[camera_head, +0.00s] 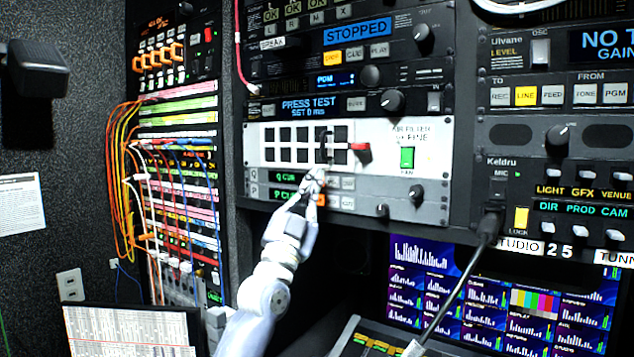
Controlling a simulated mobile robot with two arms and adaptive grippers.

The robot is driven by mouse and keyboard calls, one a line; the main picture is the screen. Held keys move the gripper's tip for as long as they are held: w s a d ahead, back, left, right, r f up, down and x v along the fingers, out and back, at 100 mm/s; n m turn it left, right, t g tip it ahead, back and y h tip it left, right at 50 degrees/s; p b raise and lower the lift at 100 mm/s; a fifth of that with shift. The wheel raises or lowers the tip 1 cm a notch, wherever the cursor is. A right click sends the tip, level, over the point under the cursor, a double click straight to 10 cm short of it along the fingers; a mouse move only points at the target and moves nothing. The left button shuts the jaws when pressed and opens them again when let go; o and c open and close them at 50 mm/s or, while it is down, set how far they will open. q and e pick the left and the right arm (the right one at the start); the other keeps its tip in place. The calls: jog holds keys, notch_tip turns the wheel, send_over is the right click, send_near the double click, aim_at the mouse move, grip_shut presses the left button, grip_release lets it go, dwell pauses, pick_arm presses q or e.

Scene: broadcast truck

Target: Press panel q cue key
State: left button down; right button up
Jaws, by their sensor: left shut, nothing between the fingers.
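The panel Q strip is the upper of two narrow grey rows low in the rack. I cannot tell whether the tips touch the panel. Small grey keys (348,183) show right of the tips. My right gripper is not in view.
The P row (284,193) lies directly below, with an orange-lit key (321,200) beside my gripper.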

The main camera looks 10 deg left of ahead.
pick_arm(q)
jog(key=shift+s+a+f, duration=0.1)
jog(key=shift+s+a, duration=0.15)
jog(key=shift+s, duration=0.45)
jog(key=shift+s+p, duration=0.1)
jog(key=shift+p, duration=0.2)
jog(key=s, duration=0.1)
jog(key=s+a, duration=0.1)
jog(key=s, duration=0.2)
jog(key=shift+s+a+p, duration=0.2)
jog(key=shift+a+p, duration=0.15)
jog(key=shift+p, duration=0.05)
jog(key=shift+f, duration=0.1)
